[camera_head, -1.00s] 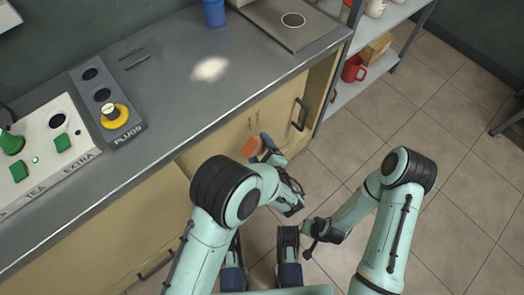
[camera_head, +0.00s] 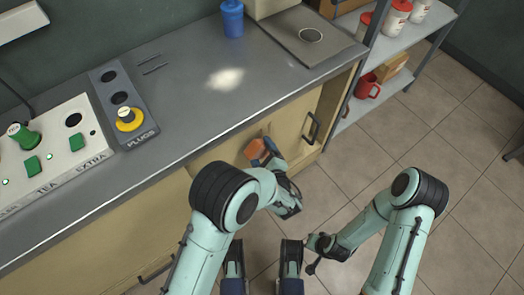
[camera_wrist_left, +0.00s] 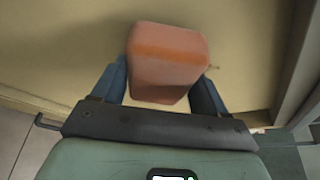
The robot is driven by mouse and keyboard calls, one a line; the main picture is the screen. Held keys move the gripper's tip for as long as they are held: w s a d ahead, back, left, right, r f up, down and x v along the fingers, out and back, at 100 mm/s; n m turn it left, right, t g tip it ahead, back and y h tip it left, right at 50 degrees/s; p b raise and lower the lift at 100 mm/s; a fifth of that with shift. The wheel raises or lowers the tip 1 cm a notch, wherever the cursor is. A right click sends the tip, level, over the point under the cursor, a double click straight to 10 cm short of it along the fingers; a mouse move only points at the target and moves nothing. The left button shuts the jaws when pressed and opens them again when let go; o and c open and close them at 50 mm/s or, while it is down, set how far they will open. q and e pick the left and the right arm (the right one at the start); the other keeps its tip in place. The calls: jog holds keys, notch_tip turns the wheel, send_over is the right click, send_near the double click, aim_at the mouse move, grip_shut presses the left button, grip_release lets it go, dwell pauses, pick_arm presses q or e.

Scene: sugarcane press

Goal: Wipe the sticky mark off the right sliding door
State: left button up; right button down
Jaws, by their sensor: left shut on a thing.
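The right sliding door (camera_head: 292,116) is the tan cabinet front under the grey counter, with a dark handle (camera_head: 311,128) at its right. It also fills much of the left wrist view (camera_wrist_left: 245,45). My left gripper (camera_head: 263,152) is shut on an orange-brown sponge (camera_head: 255,149), held at the door left of the handle. The sponge (camera_wrist_left: 166,60) sits between the blue fingers in the left wrist view; I cannot tell whether it touches the door. A small brownish trace shows beside its right edge; the rest of the mark is not clearly visible. My right gripper (camera_head: 314,262) hangs low, its jaws unclear.
A shelf rack (camera_head: 385,70) with a red mug stands at the right. The tiled floor at right is clear.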

aim_at(273, 129)
pick_arm(q)
jog(key=shift+w+a+b, duration=0.3)
jog(key=shift+w+a, duration=0.25)
jog(key=shift+w, duration=0.25)
dwell(0.4)
jog(key=shift+w+d+b, duration=0.6)
jog(key=shift+w+d, duration=0.05)
jog(key=shift+d, duration=0.35)
jog(key=shift+w+d+b, duration=0.6)
jog(key=shift+d, duration=0.35)
jog(key=shift+w+d+b, duration=0.85)
jog(key=shift+w+d, duration=0.2)
jog(key=shift+d, duration=0.05)
